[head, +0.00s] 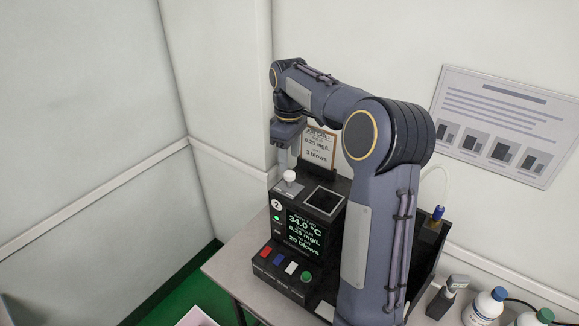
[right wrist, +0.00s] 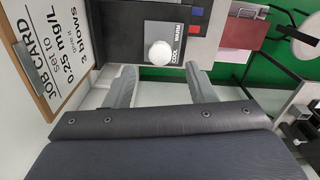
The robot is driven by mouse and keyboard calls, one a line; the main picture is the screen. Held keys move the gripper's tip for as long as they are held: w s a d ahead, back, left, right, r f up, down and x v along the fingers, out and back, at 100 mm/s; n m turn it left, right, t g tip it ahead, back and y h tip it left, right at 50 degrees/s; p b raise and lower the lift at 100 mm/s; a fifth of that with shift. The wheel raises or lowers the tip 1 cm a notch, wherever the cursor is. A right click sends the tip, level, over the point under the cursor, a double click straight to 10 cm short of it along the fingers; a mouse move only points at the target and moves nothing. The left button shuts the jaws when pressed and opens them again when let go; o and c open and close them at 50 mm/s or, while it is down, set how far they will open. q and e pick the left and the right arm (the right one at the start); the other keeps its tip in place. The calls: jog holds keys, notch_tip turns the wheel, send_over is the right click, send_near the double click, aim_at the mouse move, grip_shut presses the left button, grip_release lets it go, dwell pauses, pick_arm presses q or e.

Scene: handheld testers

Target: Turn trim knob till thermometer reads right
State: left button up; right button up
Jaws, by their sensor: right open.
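The trim knob is a small white round knob (head: 290,176) on top of the black tester unit, and it also shows in the right wrist view (right wrist: 160,52) beside the printed words WARM and COOL. My right gripper (head: 288,160) is open just above the knob. In the right wrist view its two grey fingers (right wrist: 158,70) are spread to either side of the knob's line, with no visible contact. The unit's screen (head: 306,230) reads 34.0 °C, with a mg/L line and a blows line below. My left gripper is not in view.
A job card (right wrist: 60,60) in a wooden frame stands behind the unit, reading 0.25 mg/L and 3 blows. Coloured buttons (head: 290,267) line the unit's front. A handheld device (head: 447,297) and bottles (head: 484,308) stand at right. A poster (head: 503,125) hangs behind.

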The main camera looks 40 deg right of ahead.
aim_at(290, 175)
jog(key=shift+r, duration=1.5)
jog(key=shift+s+a+r, duration=0.1)
jog(key=shift+s+a, duration=0.1)
jog(key=shift+s, duration=0.1)
jog(key=s+a+m+t+y+b, duration=0.2)
jog(key=s+a+m+t, duration=0.1)
jog(key=s+a, duration=0.95)
jog(key=s+a+f+m+t+y, duration=0.1)
jog(key=s+a+f+m, duration=0.1)
jog(key=s+a+f, duration=0.2)
jog(key=s+a+f+m+t, duration=0.1)
jog(key=s+a+f, duration=0.3)
jog(key=s, duration=0.5)
jog(key=shift+f+m+t+y, duration=0.3)
jog(key=shift+f+m+y, duration=0.1)
jog(key=shift+f, duration=0.1)
